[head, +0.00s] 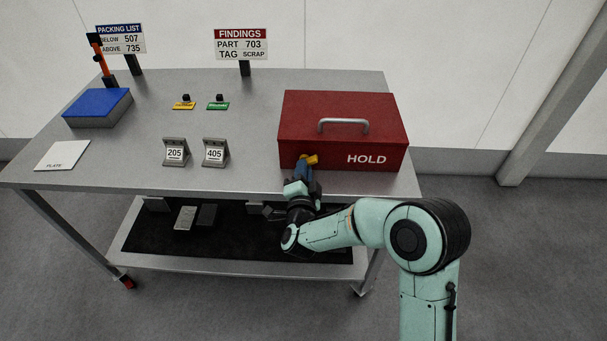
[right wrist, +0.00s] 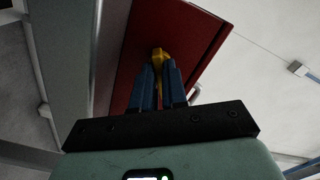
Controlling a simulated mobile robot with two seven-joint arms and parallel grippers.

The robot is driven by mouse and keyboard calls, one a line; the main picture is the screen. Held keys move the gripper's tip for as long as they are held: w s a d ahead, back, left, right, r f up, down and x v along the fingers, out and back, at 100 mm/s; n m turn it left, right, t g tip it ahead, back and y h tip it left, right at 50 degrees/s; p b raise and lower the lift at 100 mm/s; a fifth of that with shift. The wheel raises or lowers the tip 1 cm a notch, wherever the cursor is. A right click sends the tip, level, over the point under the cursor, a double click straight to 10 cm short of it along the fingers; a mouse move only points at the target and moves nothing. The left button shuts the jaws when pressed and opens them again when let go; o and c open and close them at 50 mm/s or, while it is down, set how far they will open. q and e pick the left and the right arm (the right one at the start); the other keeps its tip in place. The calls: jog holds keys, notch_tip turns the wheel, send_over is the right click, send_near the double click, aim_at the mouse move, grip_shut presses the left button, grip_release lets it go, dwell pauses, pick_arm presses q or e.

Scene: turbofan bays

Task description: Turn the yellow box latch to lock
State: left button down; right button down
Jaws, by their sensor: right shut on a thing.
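The red box (head: 345,122) marked HOLD stands at the right end of the table, its lid closed and a grey handle on top. Its yellow latch (head: 310,159) is on the front face, left of the HOLD lettering. My right gripper (head: 304,166) is at the box front with its blue fingers shut on the latch. In the right wrist view the yellow latch (right wrist: 159,56) sits between the two fingertips (right wrist: 160,68), against the red box (right wrist: 185,30). The fingers hide part of the latch. My left gripper is not in view.
The grey table (head: 240,135) carries a blue box (head: 98,103), yellow (head: 184,105) and green (head: 218,105) tags, stands marked 205 (head: 175,152) and 405 (head: 215,152), and a white plate card (head: 62,156). Signs stand behind. The lower shelf (head: 230,268) holds dark and grey blocks.

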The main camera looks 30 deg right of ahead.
jog(key=n, duration=0.5)
jog(key=shift+n, duration=0.4)
jog(key=n+p, duration=0.1)
jog(key=n, duration=0.4)
jog(key=shift+n, duration=0.6)
jog(key=c, duration=1.2)
grip_release()
jog(key=shift+o, duration=0.2)
jog(key=v, duration=1.3)
jog(key=shift+s+a+b, duration=0.15)
jog(key=shift+b, duration=0.2)
